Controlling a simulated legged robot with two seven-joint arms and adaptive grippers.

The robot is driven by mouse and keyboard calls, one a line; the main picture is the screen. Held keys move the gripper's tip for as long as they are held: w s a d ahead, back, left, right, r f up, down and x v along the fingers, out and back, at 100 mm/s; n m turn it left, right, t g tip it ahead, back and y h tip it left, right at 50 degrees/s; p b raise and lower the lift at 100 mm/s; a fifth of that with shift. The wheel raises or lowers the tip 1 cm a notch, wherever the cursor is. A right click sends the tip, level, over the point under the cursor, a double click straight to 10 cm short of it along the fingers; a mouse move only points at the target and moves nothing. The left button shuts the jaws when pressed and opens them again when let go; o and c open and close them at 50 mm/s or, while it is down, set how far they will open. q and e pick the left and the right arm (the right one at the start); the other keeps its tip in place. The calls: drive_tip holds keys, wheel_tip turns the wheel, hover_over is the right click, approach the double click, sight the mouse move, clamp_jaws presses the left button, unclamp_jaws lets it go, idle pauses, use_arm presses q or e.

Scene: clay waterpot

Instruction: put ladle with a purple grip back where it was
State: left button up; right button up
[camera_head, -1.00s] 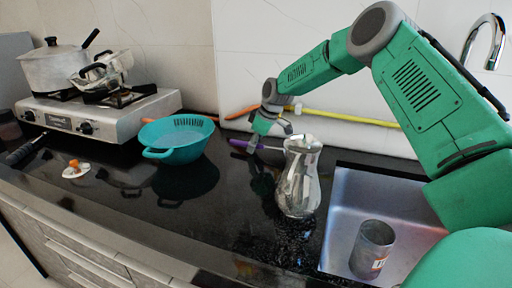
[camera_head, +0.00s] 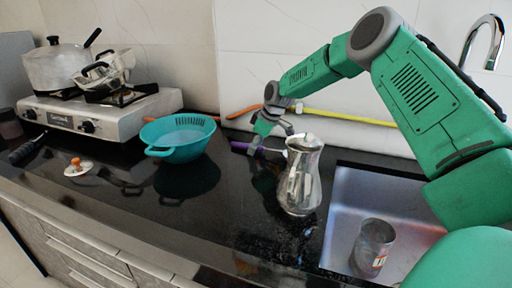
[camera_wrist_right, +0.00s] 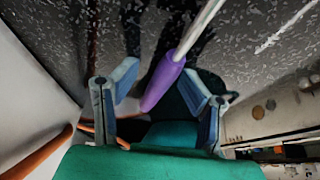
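The ladle's purple grip (camera_head: 242,146) lies at the back of the dark counter in the head view, left of the metal pitcher (camera_head: 300,178). Its pale shaft runs right toward the pitcher; I cannot see its bowl. My right gripper (camera_head: 272,143) is over the grip, pointing down. In the right wrist view, the purple grip (camera_wrist_right: 163,82) lies between the two fingers of the right gripper (camera_wrist_right: 160,76). The fingers are apart, with gaps on both sides of the grip. Whether the ladle rests fully on the counter is unclear. My left gripper is not in view.
A teal colander (camera_head: 178,152) stands left of the gripper. A stove (camera_head: 100,115) with pots is farther left. A sink (camera_head: 345,205) with a metal can (camera_head: 372,245) is at the right. Orange and yellow-handled tools (camera_head: 350,117) lie along the wall.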

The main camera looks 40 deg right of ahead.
drive_tip(key=shift+s+f, duration=0.25)
drive_tip(key=shift+f, duration=0.1)
drive_tip(key=shift+r+b, duration=0.2)
drive_tip(key=shift+b, duration=0.25)
drive_tip(key=w+p+v, duration=0.1)
drive_tip(key=p+v, duration=0.2)
drive_tip(key=v, duration=1.1)
drive_tip(key=shift+r, duration=0.35)
drive_tip(key=shift+d, duration=0.1)
drive_tip(key=shift+f, duration=0.1)
